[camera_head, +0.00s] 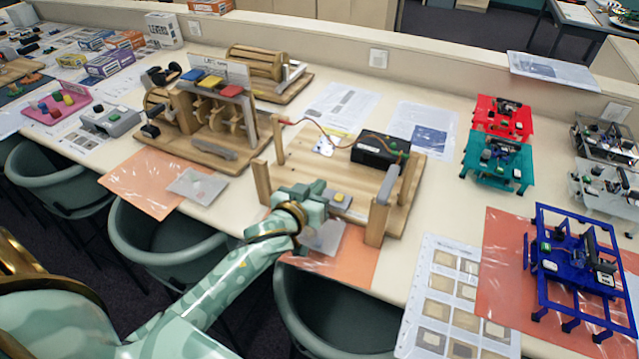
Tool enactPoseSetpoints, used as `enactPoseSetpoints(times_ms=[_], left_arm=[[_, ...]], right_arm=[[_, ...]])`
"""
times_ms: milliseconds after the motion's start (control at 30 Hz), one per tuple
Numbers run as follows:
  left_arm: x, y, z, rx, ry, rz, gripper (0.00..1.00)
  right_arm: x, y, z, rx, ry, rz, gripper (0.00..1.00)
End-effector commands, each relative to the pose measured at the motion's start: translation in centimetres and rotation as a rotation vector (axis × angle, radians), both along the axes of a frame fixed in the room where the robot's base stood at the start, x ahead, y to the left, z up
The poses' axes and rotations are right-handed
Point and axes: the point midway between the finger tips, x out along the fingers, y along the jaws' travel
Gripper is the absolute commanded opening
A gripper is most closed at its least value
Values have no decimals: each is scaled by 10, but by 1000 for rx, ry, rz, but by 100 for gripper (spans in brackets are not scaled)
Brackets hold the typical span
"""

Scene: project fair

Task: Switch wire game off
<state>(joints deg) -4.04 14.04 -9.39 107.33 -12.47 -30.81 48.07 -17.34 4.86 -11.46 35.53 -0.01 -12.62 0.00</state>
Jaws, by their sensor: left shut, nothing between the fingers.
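The wire game (400,190) is a wooden board with upright posts, a black box (380,150) and an orange-red wire at the back. A small grey switch block with a yellow part (340,198) sits at its front edge. My left gripper (318,190) is shut and empty, over the board's front edge just left of the switch block. I cannot tell whether it touches the block. The gripper and wrist hide part of the board's front. The switch's position is too small to read. My right gripper is not in view.
A wooden lever machine (210,110) stands to the left. Red (502,118) and teal (497,162) frames and a blue frame (575,265) stand to the right. Green chairs (165,240) line the table's front edge. Paper sheets lie behind and right of the game.

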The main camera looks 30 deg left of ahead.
Motion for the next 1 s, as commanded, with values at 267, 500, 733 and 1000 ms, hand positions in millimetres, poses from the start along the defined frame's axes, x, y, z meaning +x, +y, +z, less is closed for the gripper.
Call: enactPoseSetpoints(times_ms=[267, 500, 733, 1000], left_arm=[[-56, -5, 11, -2, 2, 1, 0], [-73, -7, 14, 0, 0, 1, 0], [-73, -7, 15, 0, 0, 1, 0], [-73, -7, 14, 0, 1, 1, 0]], right_arm=[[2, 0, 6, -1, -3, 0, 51], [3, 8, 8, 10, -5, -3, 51], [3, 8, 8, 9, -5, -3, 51], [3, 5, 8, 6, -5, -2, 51]])
